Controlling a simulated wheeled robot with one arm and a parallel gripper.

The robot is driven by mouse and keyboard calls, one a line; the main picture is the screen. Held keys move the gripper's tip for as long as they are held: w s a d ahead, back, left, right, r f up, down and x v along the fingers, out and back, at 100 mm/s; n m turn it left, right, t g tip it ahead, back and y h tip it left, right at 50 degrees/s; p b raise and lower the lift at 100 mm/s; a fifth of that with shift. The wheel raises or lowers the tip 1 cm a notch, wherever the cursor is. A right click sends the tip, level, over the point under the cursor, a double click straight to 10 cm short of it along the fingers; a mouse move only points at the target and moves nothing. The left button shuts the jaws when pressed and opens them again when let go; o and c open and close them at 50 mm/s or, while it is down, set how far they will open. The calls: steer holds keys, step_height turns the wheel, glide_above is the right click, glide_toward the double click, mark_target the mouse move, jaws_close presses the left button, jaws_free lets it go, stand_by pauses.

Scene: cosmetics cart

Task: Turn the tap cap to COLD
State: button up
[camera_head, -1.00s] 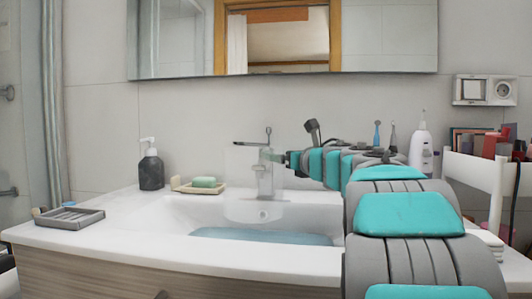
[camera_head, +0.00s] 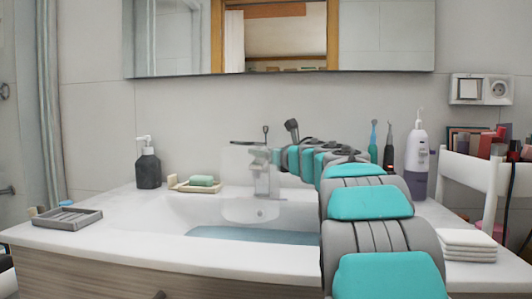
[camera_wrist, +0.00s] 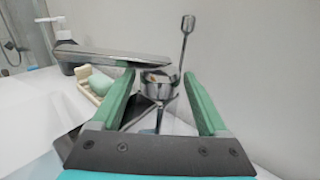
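The chrome tap (camera_head: 262,182) stands at the back of the washbasin, with its cap (camera_wrist: 158,82) on top. In the wrist view the cap's flat lever (camera_wrist: 110,57) points left. A thin upright rod stands behind the cap. My gripper (camera_wrist: 159,76) is open, with its two green fingers on either side of the cap. I cannot tell whether either finger touches it. In the head view my gripper is at the tap's right side, partly hidden by my arm. No COLD marking is readable.
A dark soap dispenser (camera_head: 148,168) and a soap dish (camera_head: 182,187) with green soap stand left of the tap. A grey tray (camera_head: 67,220) lies at the left. Toothbrushes (camera_head: 388,148), a white bottle (camera_head: 417,155) and folded towels (camera_head: 467,245) are at the right.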

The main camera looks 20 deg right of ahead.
jaws_close()
stand_by(0.4)
